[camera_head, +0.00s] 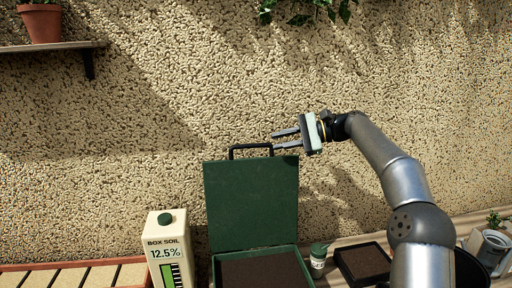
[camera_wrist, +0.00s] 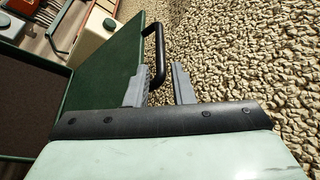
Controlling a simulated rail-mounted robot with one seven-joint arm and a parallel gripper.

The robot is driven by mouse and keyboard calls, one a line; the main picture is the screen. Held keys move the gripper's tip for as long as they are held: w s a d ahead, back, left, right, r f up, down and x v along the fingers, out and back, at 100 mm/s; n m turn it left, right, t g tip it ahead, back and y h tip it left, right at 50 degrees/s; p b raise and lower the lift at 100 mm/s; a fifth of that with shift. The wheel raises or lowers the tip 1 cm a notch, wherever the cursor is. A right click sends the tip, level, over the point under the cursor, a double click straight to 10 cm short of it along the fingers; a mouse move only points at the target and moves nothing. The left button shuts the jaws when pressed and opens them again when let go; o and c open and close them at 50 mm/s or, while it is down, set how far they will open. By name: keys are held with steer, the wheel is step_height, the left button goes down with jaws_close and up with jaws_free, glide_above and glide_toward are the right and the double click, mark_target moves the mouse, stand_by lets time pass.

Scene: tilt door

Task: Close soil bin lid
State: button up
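The green soil bin (camera_head: 262,254) stands on the bench with dark soil (camera_head: 258,272) inside. Its green lid (camera_head: 250,205) is open and stands upright at the back, with a black handle (camera_head: 237,149) on its top edge. My gripper (camera_head: 274,141) is open at the upper right of the lid, its fingers pointing left. In the wrist view the lid (camera_wrist: 112,75) is at left and its handle (camera_wrist: 159,52) is just ahead of the fingers (camera_wrist: 160,85). The gripper looks empty.
A soil carton (camera_head: 168,245) stands left of the bin. A small lidded jar (camera_head: 318,256) and a black soil tray (camera_head: 363,262) are on its right. The rough wall (camera_wrist: 255,50) is close behind the lid. Free air lies above the bin.

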mark_target(261, 144)
steer(key=x, duration=0.8)
steer(key=shift+p, duration=0.4)
steer(key=shift+c, duration=0.3)
jaws_close()
